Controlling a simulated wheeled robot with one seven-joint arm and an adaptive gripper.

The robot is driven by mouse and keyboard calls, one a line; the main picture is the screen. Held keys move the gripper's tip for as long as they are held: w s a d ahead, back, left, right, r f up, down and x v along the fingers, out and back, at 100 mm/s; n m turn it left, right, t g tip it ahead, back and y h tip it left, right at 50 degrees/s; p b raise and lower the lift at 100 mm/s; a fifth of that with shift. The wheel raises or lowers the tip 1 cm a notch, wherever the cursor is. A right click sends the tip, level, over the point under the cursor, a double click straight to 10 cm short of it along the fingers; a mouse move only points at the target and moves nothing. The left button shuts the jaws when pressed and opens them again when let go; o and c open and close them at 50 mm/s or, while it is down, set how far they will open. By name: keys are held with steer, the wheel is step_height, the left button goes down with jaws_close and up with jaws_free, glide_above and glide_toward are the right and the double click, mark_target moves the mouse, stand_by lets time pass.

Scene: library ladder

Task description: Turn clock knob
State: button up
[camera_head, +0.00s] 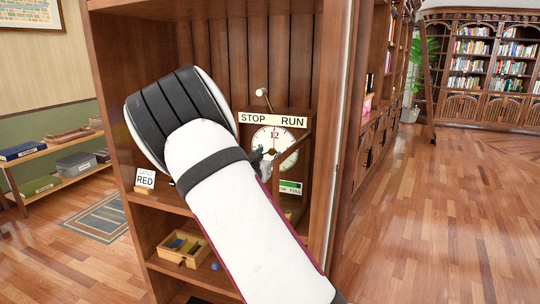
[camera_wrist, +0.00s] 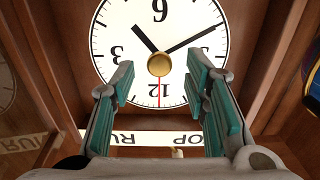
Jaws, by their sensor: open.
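A wooden clock (camera_head: 295,132) with a white round face stands on a shelf in the bookcase. A sign reading STOP and RUN (camera_head: 273,119) runs along its top. In the wrist view the clock face (camera_wrist: 118,30) appears upside down, with a round brass knob (camera_wrist: 159,64) at its centre and black and red hands. My gripper (camera_wrist: 164,88) is open, with its teal-padded fingers on either side below the knob in the picture, and nothing between them. In the head view my arm hides the left part of the clock, and the gripper (camera_head: 265,160) shows only partly at the clock face.
A small lever with a pale ball (camera_head: 261,92) rises above the clock. A card reading RED (camera_head: 145,179) stands on the same shelf at left. A wooden tray (camera_head: 181,252) sits on the shelf below. The bookcase side (camera_head: 331,130) bounds the right. Open floor lies further right.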

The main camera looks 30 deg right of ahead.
steer(key=v, duration=0.9)
steer(key=shift+s+a, duration=0.25)
